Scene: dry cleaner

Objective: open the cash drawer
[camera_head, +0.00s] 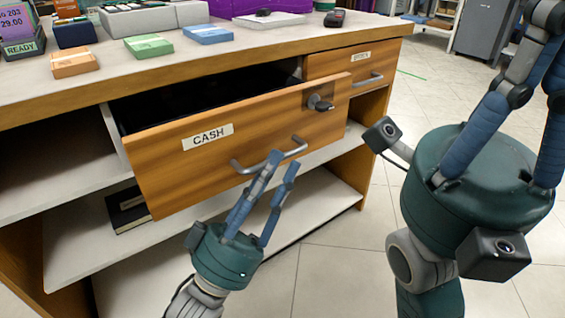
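The cash drawer (165,163) is a wooden front with a white "CASH" label, standing out from the counter with its dark interior showing behind the front. It has a grey bar handle (246,169) and a lock with a key (320,103) at its upper right. My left gripper (283,161) is at the handle, its two blue fingers apart. One fingertip overlaps the bar in the picture and the other is just below it; I cannot tell whether they touch it. My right gripper (551,30) is at the right, away from the drawer, fingers pointing up and partly cut off.
A second, smaller drawer (338,63) with its own handle is in the counter (255,48) to the right. Coloured boxes and a small display (22,46) stand on top. A dark book (127,208) lies on a lower shelf.

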